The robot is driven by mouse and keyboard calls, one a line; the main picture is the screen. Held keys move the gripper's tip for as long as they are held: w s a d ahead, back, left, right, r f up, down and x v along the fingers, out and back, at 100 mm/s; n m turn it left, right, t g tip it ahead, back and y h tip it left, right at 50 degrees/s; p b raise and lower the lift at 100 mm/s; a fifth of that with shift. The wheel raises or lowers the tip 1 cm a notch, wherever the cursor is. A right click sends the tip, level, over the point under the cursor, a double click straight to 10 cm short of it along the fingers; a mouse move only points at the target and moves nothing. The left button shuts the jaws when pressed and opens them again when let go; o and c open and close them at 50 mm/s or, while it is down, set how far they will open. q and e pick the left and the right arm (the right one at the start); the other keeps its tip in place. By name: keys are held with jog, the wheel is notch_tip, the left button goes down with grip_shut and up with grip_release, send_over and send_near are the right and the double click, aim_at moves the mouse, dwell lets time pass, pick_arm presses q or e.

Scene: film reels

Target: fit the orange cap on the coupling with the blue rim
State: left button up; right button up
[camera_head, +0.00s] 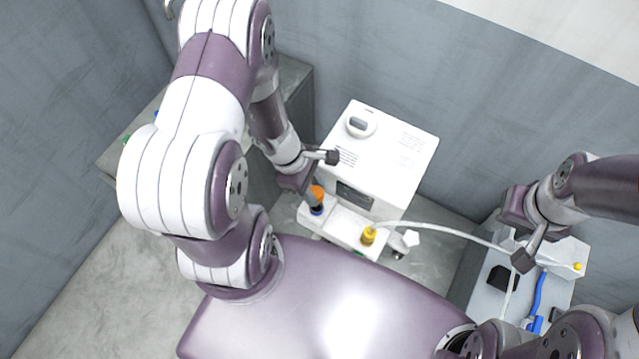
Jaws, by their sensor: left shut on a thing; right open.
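The orange cap (317,191) is at the fingertips of my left gripper (312,183), which is shut on it. The coupling with the blue rim (316,211) stands on the white ledge at the front of a white machine, directly below the cap in the picture. A grey part shows between the cap and the blue rim. I cannot tell whether the cap touches the coupling or is seated on it. My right gripper (525,236) is open at the right, above a side table and near a white hose.
The white machine (385,165) stands behind the ledge (337,228). A yellow fitting (369,235) on the ledge meets the white hose (440,228), which runs right. The right table holds a black block (502,279), a blue tool (538,298) and a white box (566,252).

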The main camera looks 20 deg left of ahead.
pick_arm(q)
notch_tip(320, 180, down, 4)
jog(key=b, duration=0.2)
jog(key=shift+b, duration=0.4)
jog(key=shift+w+d+f, duration=0.1)
jog(key=shift+w+f, duration=0.05)
jog(key=shift+f+b, duration=0.55)
jog(key=shift+b, duration=0.2)
dwell(0.6)
jog(key=o, duration=0.6)
jog(key=shift+o, duration=0.6)
